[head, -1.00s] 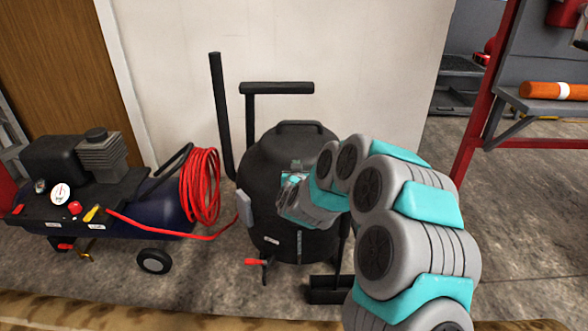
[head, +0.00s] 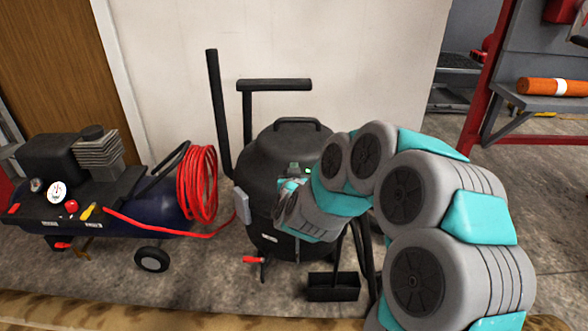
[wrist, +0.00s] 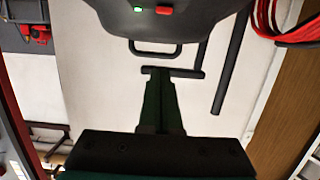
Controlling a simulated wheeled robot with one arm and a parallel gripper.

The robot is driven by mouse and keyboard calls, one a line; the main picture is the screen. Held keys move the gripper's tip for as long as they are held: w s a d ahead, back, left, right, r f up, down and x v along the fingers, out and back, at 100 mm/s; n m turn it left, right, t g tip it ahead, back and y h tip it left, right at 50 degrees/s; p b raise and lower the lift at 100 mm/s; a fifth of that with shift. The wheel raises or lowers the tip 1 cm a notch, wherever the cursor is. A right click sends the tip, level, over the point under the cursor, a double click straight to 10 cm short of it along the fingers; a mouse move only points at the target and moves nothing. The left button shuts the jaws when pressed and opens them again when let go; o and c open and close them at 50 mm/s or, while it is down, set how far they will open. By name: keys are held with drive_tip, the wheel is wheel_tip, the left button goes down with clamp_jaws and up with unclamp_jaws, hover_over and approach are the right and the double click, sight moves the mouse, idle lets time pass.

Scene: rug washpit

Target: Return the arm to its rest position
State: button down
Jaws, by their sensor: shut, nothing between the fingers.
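My arm, grey with teal covers, curves up from the lower right of the head view, its far end in front of the black tank (head: 280,160). My gripper (wrist: 159,85) shows at the lower middle of the wrist view, its dark fingers together with nothing held. The fingers overlap the tank's black bar handle (wrist: 185,73) in that view; I cannot tell the gap between them. In the head view the fingertips cannot be made out.
A compressor (head: 100,205) with a coiled red hose (head: 200,185) stands left of the tank. A black pole (head: 219,115) rises behind it. A red-framed shelf with an orange roll (head: 553,88) is at the right. A brown patterned edge (head: 150,315) crosses the foreground.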

drive_tip(key=s+n+g+y, duration=0.3)
drive_tip(key=s+g, duration=0.5)
drive_tip(key=s, duration=0.9)
drive_tip(key=s+d+m+g+h, duration=0.1)
drive_tip(key=s+d+g, duration=0.2)
drive_tip(key=s, duration=0.8)
drive_tip(key=s+d+m+g+h, duration=0.1)
drive_tip(key=s+d+g, duration=0.2)
drive_tip(key=s+d, duration=0.4)
drive_tip(key=s+d+r+m+g+h, duration=0.1)
drive_tip(key=s+d+g, duration=0.2)
drive_tip(key=s, duration=1.3)
drive_tip(key=shift+d, duration=1)
